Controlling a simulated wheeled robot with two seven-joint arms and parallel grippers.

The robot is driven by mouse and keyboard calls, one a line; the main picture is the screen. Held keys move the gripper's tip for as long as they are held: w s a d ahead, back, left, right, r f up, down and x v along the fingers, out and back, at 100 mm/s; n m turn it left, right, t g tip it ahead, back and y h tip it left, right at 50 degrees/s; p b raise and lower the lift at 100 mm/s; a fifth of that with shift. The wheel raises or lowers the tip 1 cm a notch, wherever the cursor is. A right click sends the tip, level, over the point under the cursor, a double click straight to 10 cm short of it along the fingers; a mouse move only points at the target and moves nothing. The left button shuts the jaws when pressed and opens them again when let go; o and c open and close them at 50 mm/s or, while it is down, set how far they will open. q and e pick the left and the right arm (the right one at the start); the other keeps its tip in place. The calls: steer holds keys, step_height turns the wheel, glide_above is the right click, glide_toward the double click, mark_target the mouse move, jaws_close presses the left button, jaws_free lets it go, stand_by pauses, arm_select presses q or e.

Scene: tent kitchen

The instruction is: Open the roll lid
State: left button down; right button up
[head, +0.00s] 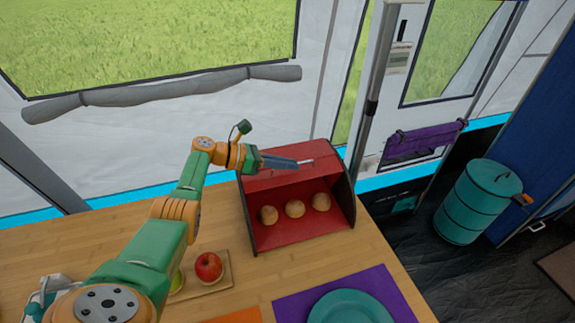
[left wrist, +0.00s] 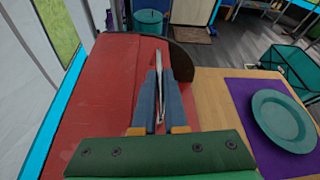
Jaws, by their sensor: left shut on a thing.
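The red bread box (head: 262,238) with dark sides stands on the wooden table, its front open. Three round rolls (head: 295,208) show inside. Its red roll lid (head: 282,177) is up at the top of the box. My left gripper (head: 296,163) is at the top of the lid, shut on the thin metal handle (head: 307,161). In the left wrist view the blue fingers (left wrist: 161,88) close around the metal handle (left wrist: 159,84) above the red top (left wrist: 95,88). The fingers partly hide the handle. My right gripper is not in view.
A red apple (head: 208,267) sits on a small wooden board (head: 218,283) left of the box. A teal plate (head: 350,306) lies on a purple mat (head: 290,306) in front. The tent wall (head: 240,115) is close behind the box.

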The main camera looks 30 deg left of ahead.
arm_select(q)
steer(key=c, duration=1)
jaws_free()
steer(key=shift+f, duration=0.1)
steer(key=shift+o, duration=0.2)
steer(key=v, duration=0.7)
steer(key=shift+a+p, duration=0.1)
steer(key=shift+p, duration=0.2)
